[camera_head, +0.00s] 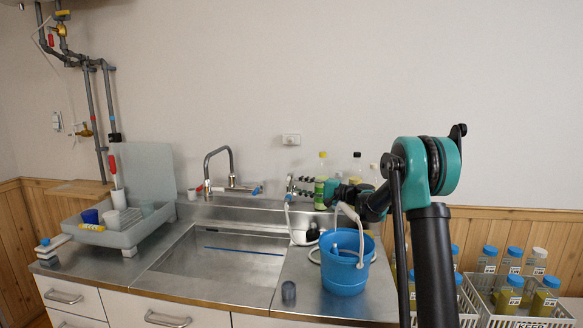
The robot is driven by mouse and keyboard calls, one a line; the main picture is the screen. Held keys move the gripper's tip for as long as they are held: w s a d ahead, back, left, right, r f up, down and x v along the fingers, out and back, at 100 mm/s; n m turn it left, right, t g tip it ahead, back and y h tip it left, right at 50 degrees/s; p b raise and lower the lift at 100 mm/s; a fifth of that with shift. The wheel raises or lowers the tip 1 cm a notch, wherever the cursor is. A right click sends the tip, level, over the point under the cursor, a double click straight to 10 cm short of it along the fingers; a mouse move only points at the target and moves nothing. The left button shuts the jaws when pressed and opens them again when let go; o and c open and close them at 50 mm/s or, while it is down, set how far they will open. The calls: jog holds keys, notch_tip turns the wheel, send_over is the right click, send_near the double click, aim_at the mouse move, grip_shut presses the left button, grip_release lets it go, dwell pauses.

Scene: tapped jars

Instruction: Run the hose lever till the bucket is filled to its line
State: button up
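A blue bucket (345,276) stands upright on the steel counter, right of the sink. A pale hose (315,252) loops behind and beside it; another pale length hangs from near my gripper down over the bucket's far rim. I cannot tell the water level or see a fill line. A small valve manifold (299,187) is on the wall side behind the sink. My gripper (333,193) is near it, above and behind the bucket; its fingers are small and partly hidden by my arm, so their opening is unclear. I cannot make out the hose lever clearly.
The sink (215,265) and its faucet (218,165) lie left of the bucket. Bottles (357,168) stand behind the bucket. A drying rack (118,236) is far left; crates of jars (520,290) are at right.

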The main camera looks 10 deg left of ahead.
jog(key=shift+x, duration=2.45)
